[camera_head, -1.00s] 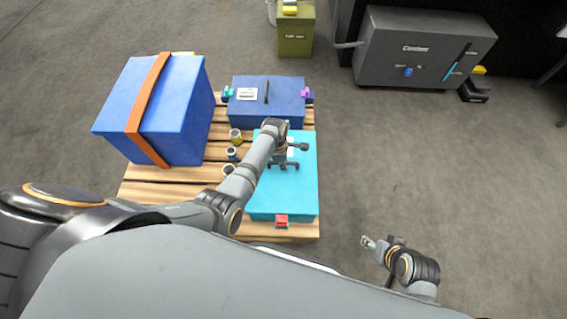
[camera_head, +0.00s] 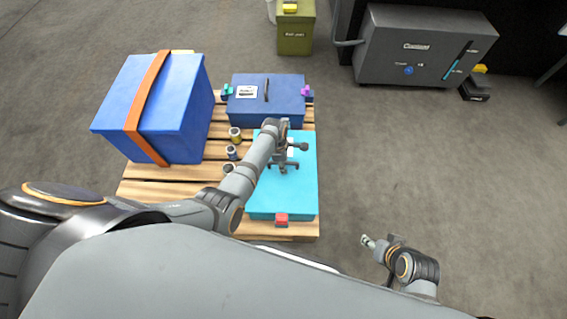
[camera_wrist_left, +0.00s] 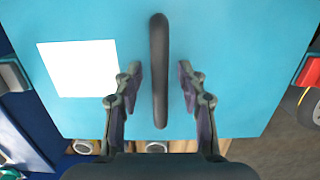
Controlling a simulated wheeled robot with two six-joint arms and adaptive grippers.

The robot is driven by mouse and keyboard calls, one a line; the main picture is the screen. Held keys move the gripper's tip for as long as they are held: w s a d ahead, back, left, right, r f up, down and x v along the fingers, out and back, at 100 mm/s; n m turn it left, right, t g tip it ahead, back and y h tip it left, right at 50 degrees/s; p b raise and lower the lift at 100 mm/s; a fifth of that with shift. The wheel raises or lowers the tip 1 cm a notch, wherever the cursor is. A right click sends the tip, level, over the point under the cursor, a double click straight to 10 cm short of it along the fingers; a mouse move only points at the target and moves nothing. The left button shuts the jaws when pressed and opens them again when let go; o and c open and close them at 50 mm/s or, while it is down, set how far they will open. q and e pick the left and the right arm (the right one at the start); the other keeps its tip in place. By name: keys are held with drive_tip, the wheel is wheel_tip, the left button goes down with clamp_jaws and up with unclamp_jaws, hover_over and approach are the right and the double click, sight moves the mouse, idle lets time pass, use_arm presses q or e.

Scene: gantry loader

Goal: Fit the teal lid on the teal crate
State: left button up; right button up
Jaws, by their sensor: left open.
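The teal lid (camera_head: 300,195) sits on top of the teal crate at the front right of the pallet; the crate's body is mostly hidden beneath it. A red latch (camera_head: 281,219) shows at its near edge. In the left wrist view the lid (camera_wrist_left: 235,60) has a dark bar handle (camera_wrist_left: 158,70) and a white label (camera_wrist_left: 78,68). My left gripper (camera_wrist_left: 160,88) is open, its two fingers on either side of the handle, apart from it. In the head view the left gripper (camera_head: 283,165) is over the lid. My right gripper (camera_head: 367,241) is off to the right over the floor; its fingers are too small to judge.
A blue crate (camera_head: 285,110) stands behind the teal one. A large blue box with an orange strap (camera_head: 190,125) stands on the pallet's left. Small cans (camera_head: 235,134) stand between them on the wooden pallet (camera_head: 150,190). A grey machine (camera_head: 400,65) stands at the back right. Floor to the right is clear.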

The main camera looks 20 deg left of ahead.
use_arm(q)
wheel_tip(320, 180, up, 12)
drive_tip(key=a, duration=0.1)
drive_tip(key=shift+s+a, duration=0.2)
drive_tip(key=shift+s, duration=0.05)
idle(0.5)
